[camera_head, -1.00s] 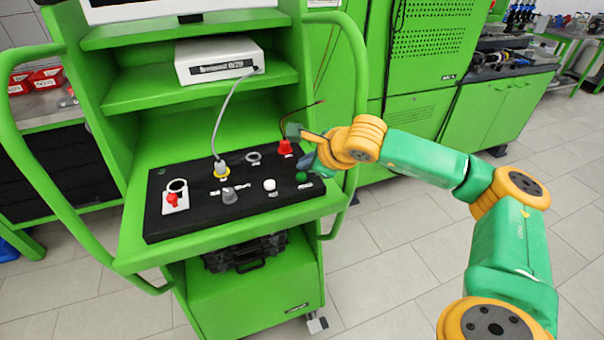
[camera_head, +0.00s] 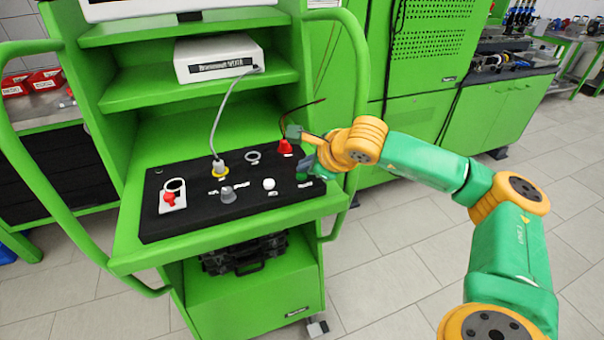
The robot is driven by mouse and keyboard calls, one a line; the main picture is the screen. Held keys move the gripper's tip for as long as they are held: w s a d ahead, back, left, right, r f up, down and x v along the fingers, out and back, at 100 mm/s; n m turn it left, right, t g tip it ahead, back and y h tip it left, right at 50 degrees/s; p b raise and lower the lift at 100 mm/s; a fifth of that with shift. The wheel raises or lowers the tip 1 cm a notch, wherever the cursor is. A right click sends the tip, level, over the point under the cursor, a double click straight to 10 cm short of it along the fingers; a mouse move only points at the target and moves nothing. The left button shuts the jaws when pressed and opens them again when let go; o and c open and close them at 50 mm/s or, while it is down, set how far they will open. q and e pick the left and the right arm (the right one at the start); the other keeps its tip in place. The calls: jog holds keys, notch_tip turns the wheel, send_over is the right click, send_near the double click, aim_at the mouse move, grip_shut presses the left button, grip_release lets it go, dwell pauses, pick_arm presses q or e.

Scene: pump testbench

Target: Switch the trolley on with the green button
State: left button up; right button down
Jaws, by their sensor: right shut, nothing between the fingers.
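The green trolley (camera_head: 130,262) carries a black control panel (camera_head: 200,220) on its shelf. The green button (camera_head: 302,176) is at the panel's right front end. My right gripper (camera_head: 306,168) comes in from the right with its fingers shut and empty. Its fingertips are at or just above the green button and partly cover it; I cannot tell whether they touch. My left gripper is not in view.
The panel also has a white button (camera_head: 269,184), a grey knob (camera_head: 228,194), a red rotary switch (camera_head: 171,197), a red plug (camera_head: 284,147) and a grey cable (camera_head: 217,120). The trolley's right handle rail (camera_head: 357,100) stands close to my right arm.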

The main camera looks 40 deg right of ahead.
jog(key=shift+f+b, duration=0.35)
jog(key=shift+b, duration=0.05)
jog(key=shift+r, duration=0.1)
dwell(0.3)
jog(key=shift+r+p, duration=0.5)
jog(key=shift+r, duration=0.3)
notch_tip(320, 180, up, 6)
jog(key=p, duration=0.4)
jog(key=shift+f, duration=0.1)
